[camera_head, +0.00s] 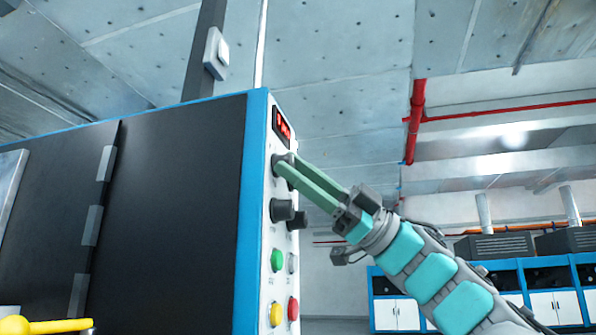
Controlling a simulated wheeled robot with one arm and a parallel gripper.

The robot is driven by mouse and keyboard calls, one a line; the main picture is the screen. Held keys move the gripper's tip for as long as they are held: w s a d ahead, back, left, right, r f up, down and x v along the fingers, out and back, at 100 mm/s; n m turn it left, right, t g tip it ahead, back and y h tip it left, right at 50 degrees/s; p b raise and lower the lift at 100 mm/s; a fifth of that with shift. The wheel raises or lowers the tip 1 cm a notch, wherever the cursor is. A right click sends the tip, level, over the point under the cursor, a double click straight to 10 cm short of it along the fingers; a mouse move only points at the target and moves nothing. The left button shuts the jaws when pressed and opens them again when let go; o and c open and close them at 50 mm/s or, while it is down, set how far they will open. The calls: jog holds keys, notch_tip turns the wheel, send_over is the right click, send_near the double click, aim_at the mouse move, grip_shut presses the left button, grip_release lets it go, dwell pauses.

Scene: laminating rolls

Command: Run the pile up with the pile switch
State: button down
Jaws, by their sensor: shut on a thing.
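A narrow white control panel (268,235) runs down the blue-edged side of a dark machine cabinet. Near its top, just under a red-lit display (281,126), is a dark grey switch (290,157). My gripper (283,167) reaches in from the lower right, and its two green fingers are shut on this switch. The fingertips hide much of it, so its turned position cannot be told. No label is readable. The pile itself is not in view.
Below the fingers are black knobs (281,210), a green button (277,260), a grey one (293,263), a yellow one (276,314) and a red one (293,309). A yellow handle (45,325) is at lower left. Blue-and-white cabinets (400,305) stand far behind.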

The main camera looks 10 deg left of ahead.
jog(key=shift+n, duration=0.5)
dwell(0.3)
jog(key=c, duration=0.5)
grip_release()
jog(key=shift+c, duration=0.2)
jog(key=v, duration=0.7)
jog(key=shift+w+d+b, duration=0.25)
jog(key=shift+b, duration=0.15)
